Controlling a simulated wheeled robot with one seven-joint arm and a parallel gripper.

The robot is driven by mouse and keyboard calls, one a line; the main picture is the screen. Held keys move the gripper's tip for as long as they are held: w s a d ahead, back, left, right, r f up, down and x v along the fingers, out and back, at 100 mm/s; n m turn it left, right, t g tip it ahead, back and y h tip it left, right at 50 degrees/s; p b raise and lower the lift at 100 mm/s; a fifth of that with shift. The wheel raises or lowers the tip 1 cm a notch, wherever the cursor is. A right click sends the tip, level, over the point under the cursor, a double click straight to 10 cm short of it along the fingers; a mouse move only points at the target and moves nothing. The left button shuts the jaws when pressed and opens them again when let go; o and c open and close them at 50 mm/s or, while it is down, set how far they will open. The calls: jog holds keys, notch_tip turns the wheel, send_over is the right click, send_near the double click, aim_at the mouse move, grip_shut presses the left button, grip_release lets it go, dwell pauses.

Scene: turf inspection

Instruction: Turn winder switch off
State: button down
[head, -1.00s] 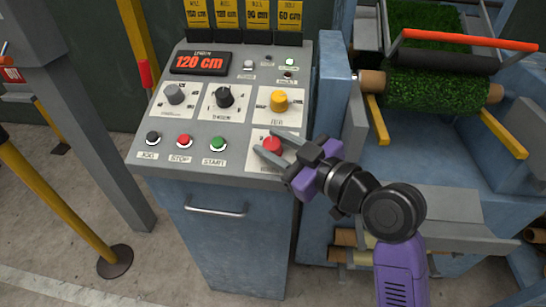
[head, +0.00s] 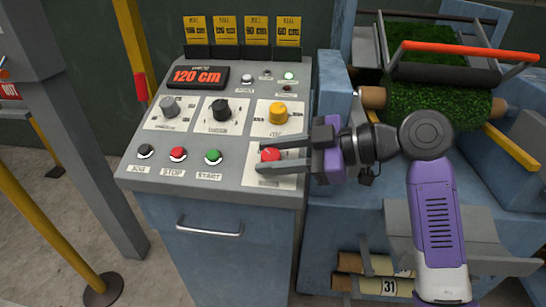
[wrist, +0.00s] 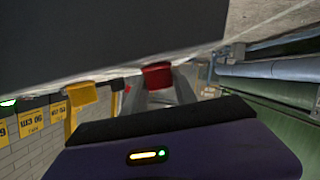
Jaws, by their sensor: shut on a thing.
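The control panel (head: 225,182) carries a red rotary knob (head: 270,154) on a white plate at its lower right; its label is too small to read, so I cannot confirm it is the winder switch. My gripper (head: 263,159) reaches in from the right with its two fingers above and below this knob, shut on it. In the wrist view the red knob (wrist: 157,76) sits between the fingertips (wrist: 160,93). The fingers partly hide the knob's plate, and I cannot read its pointer position.
A yellow knob (head: 277,113) is just above, with black (head: 221,110) and grey (head: 170,106) knobs to its left. Black, red and green push buttons (head: 213,156) line the front. A turf roll (head: 430,112) lies in the machine at right.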

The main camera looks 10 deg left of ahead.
jog(key=shift+f, duration=0.15)
jog(key=c, duration=1)
grip_release()
jog(key=v, duration=0.7)
jog(key=shift+d+r, duration=0.2)
jog(key=shift+d, duration=0.15)
jog(key=shift+d, duration=0.15)
